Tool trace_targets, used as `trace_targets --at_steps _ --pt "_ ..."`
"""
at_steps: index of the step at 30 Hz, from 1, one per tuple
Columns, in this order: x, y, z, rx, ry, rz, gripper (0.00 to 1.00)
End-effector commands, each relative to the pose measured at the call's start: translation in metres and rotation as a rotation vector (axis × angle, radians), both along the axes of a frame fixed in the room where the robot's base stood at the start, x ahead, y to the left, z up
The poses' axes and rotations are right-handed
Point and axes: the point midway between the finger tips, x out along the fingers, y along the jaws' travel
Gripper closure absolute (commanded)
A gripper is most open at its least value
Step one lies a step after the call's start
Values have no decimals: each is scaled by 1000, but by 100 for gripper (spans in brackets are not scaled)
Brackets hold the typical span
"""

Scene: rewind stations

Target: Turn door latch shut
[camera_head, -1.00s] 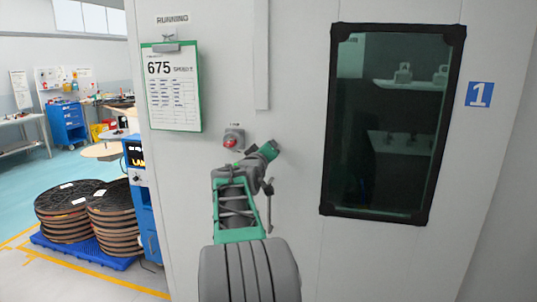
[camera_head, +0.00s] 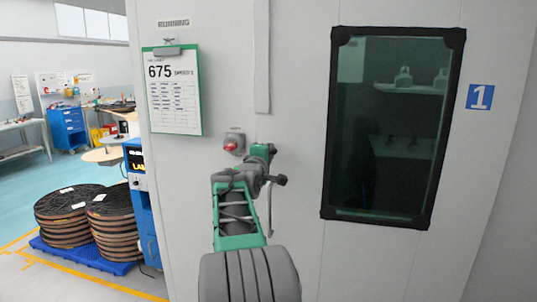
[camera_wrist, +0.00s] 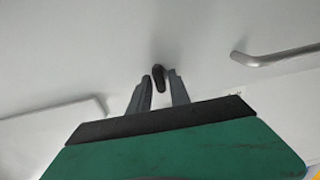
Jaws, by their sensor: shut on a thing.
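The door latch (camera_wrist: 159,76) shows in the wrist view as a small dark lever on a pale panel. My gripper (camera_wrist: 161,86) has its two grey fingers on either side of it, and they are shut on it. In the head view my arm reaches up to the white wall beside the window, and its links hide the latch and my fingers. The latch's exact angle is hard to tell.
A curved metal handle (camera_wrist: 275,57) is right of my fingers in the wrist view. In the head view, a red button (camera_head: 231,146), a clipboard (camera_head: 173,112) and a dark-framed window (camera_head: 402,125) surround my arm. Stacked reels (camera_head: 75,215) stand on the left floor.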

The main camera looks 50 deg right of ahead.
Motion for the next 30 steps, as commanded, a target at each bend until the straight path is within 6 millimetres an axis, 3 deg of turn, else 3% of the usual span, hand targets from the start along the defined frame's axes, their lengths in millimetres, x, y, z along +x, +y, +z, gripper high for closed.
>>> trace_targets --at_steps 18,19,22,30 --pt "0 0 -2 -15 42 -1 100" --pt "0 0 -2 -14 42 -1 74" --pt "0 0 -2 -14 41 -1 66" --pt "-1 2 -1 -16 39 0 65"
